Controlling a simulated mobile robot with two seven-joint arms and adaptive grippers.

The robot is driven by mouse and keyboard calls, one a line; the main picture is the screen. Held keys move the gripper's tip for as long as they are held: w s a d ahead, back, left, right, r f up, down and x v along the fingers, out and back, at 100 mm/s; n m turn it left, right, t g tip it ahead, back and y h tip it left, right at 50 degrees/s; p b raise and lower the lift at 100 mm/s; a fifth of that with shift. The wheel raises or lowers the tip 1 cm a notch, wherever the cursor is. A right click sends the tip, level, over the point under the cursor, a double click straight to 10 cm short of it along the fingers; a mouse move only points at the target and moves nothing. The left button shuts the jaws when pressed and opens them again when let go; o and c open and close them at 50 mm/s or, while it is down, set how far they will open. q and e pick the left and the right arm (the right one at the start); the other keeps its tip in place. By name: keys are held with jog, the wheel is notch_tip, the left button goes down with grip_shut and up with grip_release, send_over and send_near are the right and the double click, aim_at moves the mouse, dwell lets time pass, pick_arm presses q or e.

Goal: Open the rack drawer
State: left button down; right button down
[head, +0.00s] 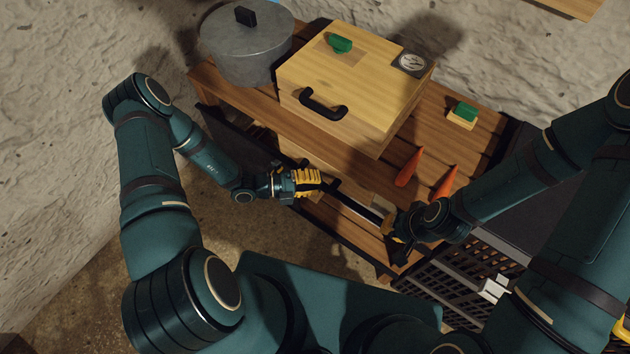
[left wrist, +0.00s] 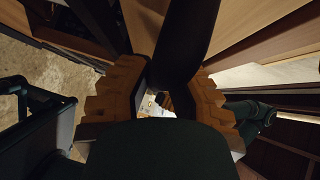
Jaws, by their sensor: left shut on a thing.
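The wooden rack (head: 235,100) stands against the wall. Below its top is the drawer front (head: 356,203), a light panel with a dark bar handle (head: 364,211) along it. My left gripper (head: 312,180), with yellow fingers, is at the left part of this handle. In the left wrist view my left gripper (left wrist: 165,95) is shut on a dark bar (left wrist: 188,40) that runs between its ribbed fingers. My right gripper (head: 394,238) is by the right end of the handle; its fingers are dark and partly hidden by its arm. How far the drawer stands out is unclear.
On the rack stand a grey pot (head: 250,55), a wooden box (head: 345,120) with a black handle, a green-topped block (head: 462,114) and two orange cones (head: 409,168). A black crate (head: 455,275) is at the lower right. Bare floor lies at the lower left.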

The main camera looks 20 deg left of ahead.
pick_arm(q)
jog(key=shift+s, duration=0.1)
jog(key=s+a+p, duration=0.1)
jog(key=s+a, duration=0.2)
jog(key=s, duration=0.5)
jog(key=s+a+p, duration=0.1)
jog(key=s+a, duration=0.2)
jog(key=s, duration=0.5)
jog(key=shift+s, duration=0.35)
jog(key=c, duration=0.8)
grip_release()
jog(key=shift+d, duration=0.1)
jog(key=shift+c, duration=0.2)
jog(key=shift+w, duration=0.1)
jog(key=v, duration=1.2)
